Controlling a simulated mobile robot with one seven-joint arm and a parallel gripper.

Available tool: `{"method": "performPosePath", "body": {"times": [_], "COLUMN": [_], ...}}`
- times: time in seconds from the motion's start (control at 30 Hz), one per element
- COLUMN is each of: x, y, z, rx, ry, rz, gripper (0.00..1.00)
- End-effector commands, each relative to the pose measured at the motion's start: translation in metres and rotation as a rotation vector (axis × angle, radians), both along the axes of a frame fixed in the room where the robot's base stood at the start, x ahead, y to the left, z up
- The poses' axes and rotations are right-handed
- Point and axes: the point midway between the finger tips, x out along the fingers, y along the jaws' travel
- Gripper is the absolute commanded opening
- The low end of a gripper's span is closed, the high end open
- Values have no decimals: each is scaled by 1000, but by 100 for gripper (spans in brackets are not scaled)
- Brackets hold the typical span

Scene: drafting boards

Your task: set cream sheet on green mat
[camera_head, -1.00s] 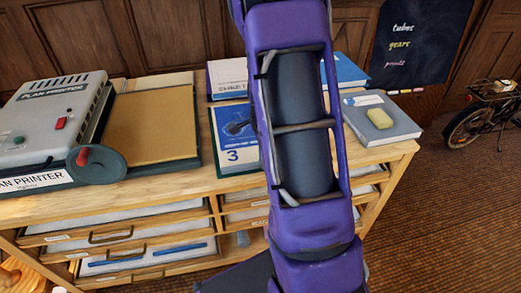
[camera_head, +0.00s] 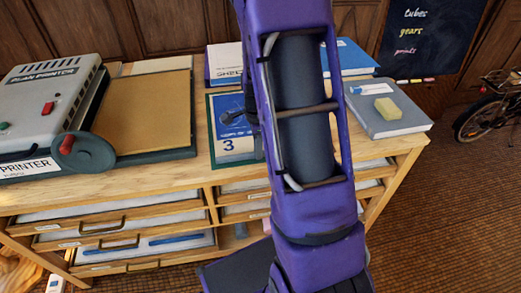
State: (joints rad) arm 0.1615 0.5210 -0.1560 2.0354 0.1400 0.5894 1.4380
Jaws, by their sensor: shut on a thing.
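A flat panel with a dark green border (camera_head: 210,118) lies on the cabinet top, left of my arm; I cannot tell whether this is the green mat. A blue picture and a cream band marked 3 (camera_head: 228,147) cover most of it. A pale strip (camera_head: 150,65) shows behind the tan board at the back; I cannot tell whether it is the cream sheet. My purple arm crosses the middle of the view and hides part of the cabinet top. My gripper is not visible, nor is anything held in it.
The plan printer (camera_head: 48,105) and the tan board (camera_head: 148,112) fill the left of the wooden cabinet top. A grey book (camera_head: 400,120) with a yellow block (camera_head: 386,108) lies at the right. Bare wood (camera_head: 150,177) runs along the front edge, above several drawers.

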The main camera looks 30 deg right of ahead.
Motion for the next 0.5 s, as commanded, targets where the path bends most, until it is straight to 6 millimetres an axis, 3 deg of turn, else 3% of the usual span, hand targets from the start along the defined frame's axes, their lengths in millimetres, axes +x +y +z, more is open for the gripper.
{"method": "performPosePath", "body": {"times": [0.23,0.27,0.4,0.5], "x": [0,0,0,0], "y": [0,0,0,0], "z": [-1,-1,-1,0], "rx": [0,0,0,0], "ry": [0,1,1,0], "rz": [1,1,1,1], "gripper": [0,21,47,48]}}
